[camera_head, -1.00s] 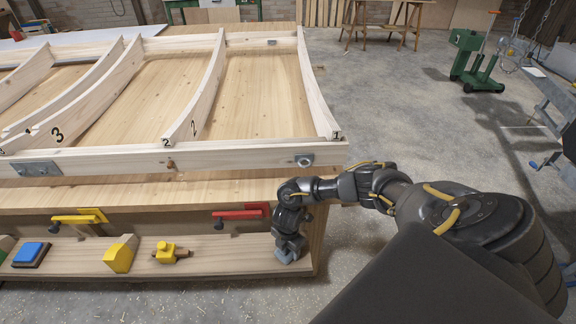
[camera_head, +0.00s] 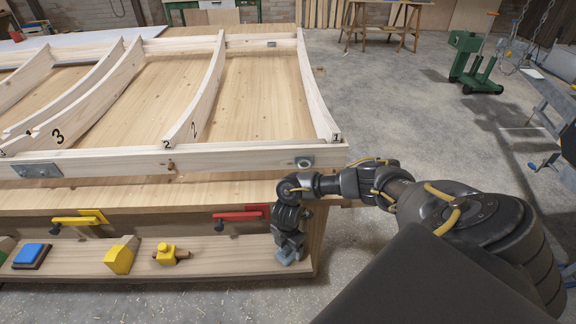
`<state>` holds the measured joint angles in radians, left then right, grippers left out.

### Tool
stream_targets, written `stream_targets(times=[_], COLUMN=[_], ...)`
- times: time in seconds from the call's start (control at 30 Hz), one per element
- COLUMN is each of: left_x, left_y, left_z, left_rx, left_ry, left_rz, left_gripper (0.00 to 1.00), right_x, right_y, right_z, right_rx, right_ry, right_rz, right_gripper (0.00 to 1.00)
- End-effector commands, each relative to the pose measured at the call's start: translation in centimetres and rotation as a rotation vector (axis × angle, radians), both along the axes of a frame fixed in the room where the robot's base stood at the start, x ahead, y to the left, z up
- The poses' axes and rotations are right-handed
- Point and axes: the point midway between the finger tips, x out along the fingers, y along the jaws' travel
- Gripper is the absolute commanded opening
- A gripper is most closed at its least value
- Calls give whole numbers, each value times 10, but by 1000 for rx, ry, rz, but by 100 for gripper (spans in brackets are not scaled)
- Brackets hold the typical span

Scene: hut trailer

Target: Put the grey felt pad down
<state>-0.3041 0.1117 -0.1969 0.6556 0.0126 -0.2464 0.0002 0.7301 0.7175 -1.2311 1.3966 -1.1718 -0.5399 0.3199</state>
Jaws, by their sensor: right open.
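My right gripper (camera_head: 289,252) points down at the right end of the low wooden shelf (camera_head: 215,262) on the bench front. Its jaws are open. A small blue-grey shape (camera_head: 285,258) shows right at the fingertips, at shelf level. It looks like the grey felt pad, but the gripper hides much of it and I cannot tell its edges from the fingers. My left gripper is not in view.
On the shelf to the left are a yellow block (camera_head: 121,256), a yellow tool with a wooden end (camera_head: 168,254) and a blue pad (camera_head: 32,255). Red (camera_head: 240,214) and yellow (camera_head: 80,219) clamps sit above. A ribbed wooden frame (camera_head: 180,158) lies on the bench.

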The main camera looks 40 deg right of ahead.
Motion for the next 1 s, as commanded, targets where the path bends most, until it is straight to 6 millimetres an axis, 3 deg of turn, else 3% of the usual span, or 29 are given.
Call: stream_targets(times=[0.2,0.4,0.6,1.0], left_x=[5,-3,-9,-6], left_y=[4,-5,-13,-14], left_z=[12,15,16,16], left_rx=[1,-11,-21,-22], left_ry=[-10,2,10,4], left_rz=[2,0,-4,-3], left_gripper=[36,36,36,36], right_x=[1,1,0,0], right_y=[-1,0,0,0], right_z=[52,83,94,94], right_rx=[0,1,1,1], right_ry=[-3,-2,1,1], right_rz=[2,0,-1,-1], right_gripper=[80,80,80,80])
